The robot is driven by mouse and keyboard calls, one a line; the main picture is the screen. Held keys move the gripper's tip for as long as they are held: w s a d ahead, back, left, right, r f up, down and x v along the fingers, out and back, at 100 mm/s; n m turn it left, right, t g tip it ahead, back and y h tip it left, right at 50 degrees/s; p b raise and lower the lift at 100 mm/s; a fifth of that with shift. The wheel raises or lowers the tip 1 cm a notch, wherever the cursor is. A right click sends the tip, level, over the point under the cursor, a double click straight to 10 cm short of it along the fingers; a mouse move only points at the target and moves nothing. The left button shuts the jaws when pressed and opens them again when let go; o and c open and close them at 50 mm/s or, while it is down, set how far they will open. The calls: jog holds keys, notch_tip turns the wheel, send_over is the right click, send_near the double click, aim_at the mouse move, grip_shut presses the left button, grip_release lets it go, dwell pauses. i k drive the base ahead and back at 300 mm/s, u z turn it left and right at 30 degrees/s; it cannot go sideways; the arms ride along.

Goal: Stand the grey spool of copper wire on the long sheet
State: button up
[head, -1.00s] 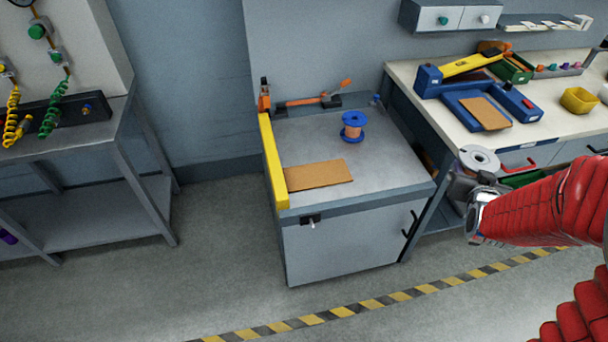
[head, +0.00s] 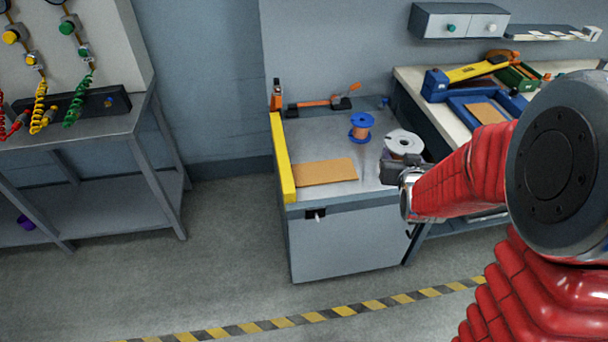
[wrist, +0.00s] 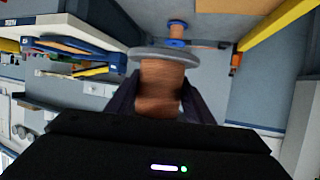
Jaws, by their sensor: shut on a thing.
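The grey spool of copper wire (head: 404,143) is held by my gripper (head: 392,170), in front of the right side of the metal cabinet top. In the wrist view the gripper (wrist: 160,100) is shut on the spool's copper winding (wrist: 160,84), with the grey flange (wrist: 163,54) beyond the fingers. The spool's lower part is mostly hidden by the gripper in the head view. A long brown sheet (head: 325,172) lies flat on the cabinet top (head: 320,140), against the yellow strip. It also shows in the wrist view (wrist: 240,6).
A blue spool of copper wire (head: 361,126) stands on the cabinet top behind the sheet. A yellow rail (head: 282,158) runs along the left edge. An orange-handled tool (head: 325,103) sits at the back. A workbench (head: 418,90) with blue and yellow equipment stands right.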

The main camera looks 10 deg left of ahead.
aim_at(338, 169)
jog(key=z, duration=0.5)
jog(key=i, duration=0.1)
jog(key=u, duration=1.7)
jog(key=i, duration=0.95)
jog(key=z, duration=0.05)
